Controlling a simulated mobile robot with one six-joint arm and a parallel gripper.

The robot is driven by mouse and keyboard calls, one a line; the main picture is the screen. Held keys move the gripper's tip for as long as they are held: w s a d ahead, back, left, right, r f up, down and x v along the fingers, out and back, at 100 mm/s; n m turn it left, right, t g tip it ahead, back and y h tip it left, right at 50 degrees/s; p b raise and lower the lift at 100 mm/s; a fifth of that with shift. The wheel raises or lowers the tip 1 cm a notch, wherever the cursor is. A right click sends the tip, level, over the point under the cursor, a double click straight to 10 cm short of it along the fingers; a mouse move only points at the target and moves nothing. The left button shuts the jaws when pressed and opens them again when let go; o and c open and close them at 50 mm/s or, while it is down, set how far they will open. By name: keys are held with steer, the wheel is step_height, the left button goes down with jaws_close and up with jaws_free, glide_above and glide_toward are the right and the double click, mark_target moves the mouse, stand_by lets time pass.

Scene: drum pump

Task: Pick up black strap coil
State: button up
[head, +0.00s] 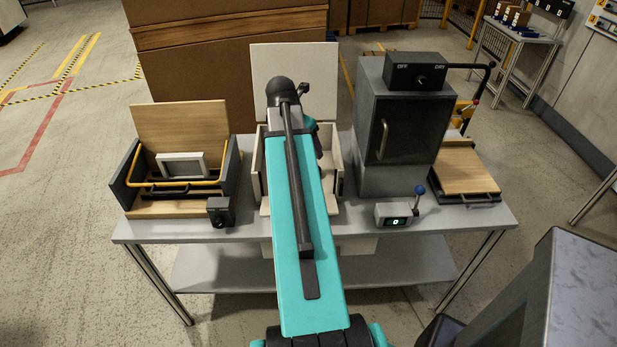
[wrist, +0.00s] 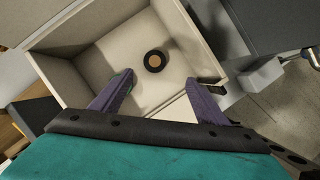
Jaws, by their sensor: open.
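The black strap coil (wrist: 154,61) is a small black ring with a tan centre. It lies on the floor of an open cream box (wrist: 85,67) in the wrist view. My gripper (wrist: 159,84) is open, with its two purple fingers apart and nothing between them. In the wrist view the coil appears just beyond the fingertips, roughly midway between them; the height gap is hard to tell. In the head view my teal arm covers most of the box (head: 334,155), and the coil and fingertips are hidden.
The box has a raised lid (head: 267,62) behind it. A grey cabinet (head: 404,125) stands to its right, and a small device (head: 396,213) sits in front of that. A wooden fixture with a yellow bar (head: 178,184) is to the left. The table (head: 365,228) has bare strips along its front.

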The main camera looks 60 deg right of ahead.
steer(key=shift+w+f, duration=0.4)
steer(key=shift+f, duration=0.15)
steer(key=shift+f, duration=0.15)
steer(key=shift+p+x, duration=0.45)
steer(key=shift+x, duration=3.75)
steer(key=shift+d+f, duration=0.1)
steer(key=shift+p+x, duration=0.7)
steer(key=shift+x, duration=0.45)
steer(key=shift+p+x, duration=0.3)
steer(key=shift+x, duration=1)
steer(key=shift+w+f, duration=0.1)
steer(key=shift+w, duration=0.1)
steer(key=c, duration=1.2)
